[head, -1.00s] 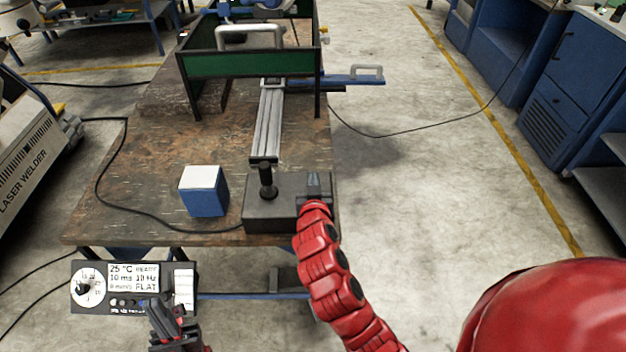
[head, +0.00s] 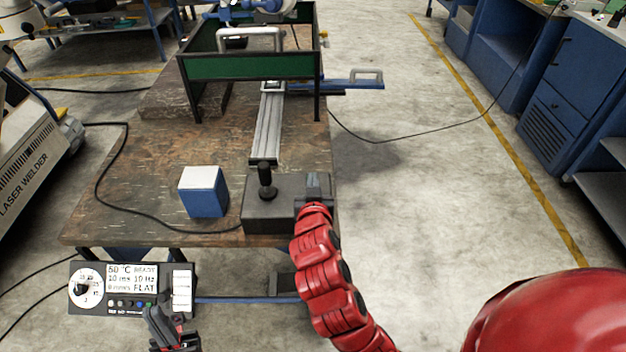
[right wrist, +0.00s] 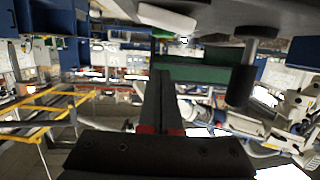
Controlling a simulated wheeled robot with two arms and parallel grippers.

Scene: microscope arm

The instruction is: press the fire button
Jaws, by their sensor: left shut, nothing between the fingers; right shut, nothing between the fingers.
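I cannot tell which button is labelled fire. My left gripper (head: 154,312) is shut and empty, just below and in front of that row. A dark box (head: 262,212) with an upright black joystick (head: 265,180) stands on the table's front right. My right gripper (head: 313,183) is shut and empty at the box's right end. The right wrist view shows its closed fingers (right wrist: 160,98) beside the joystick (right wrist: 244,75).
A blue-and-white block (head: 204,194) stands left of the box on the worn table (head: 160,150). A metal rail (head: 267,125) runs back to a green-panelled frame (head: 250,66). A cable (head: 104,165) crosses the table's left side.

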